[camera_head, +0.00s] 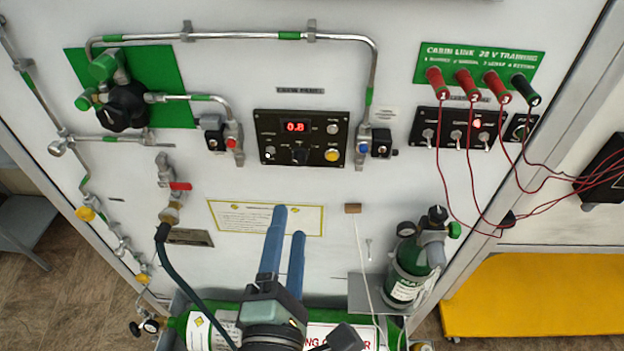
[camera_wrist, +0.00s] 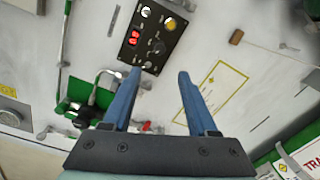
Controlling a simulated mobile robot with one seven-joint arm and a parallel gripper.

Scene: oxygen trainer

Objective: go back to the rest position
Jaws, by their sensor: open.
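My gripper (camera_head: 289,222) is in the lower middle of the head view, with its two blue fingers pointing up toward the white panel (camera_head: 130,230). The fingers are apart and nothing is between them. In the wrist view my gripper (camera_wrist: 160,74) also shows two separate blue fingers with a gap between them. The black cabin panel (camera_head: 301,138) with a red display reading 0.8 is above the fingertips in the head view. It shows at the top of the wrist view (camera_wrist: 148,45). From these views I cannot tell how far the fingertips are from the panel.
A small green cylinder (camera_head: 408,275) stands on a bracket to the right of my gripper. Red cables (camera_head: 470,190) hang from plugs at the upper right. A dark hose (camera_head: 180,280) hangs at the left. A yellow-edged label (camera_head: 232,216) is behind the fingers.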

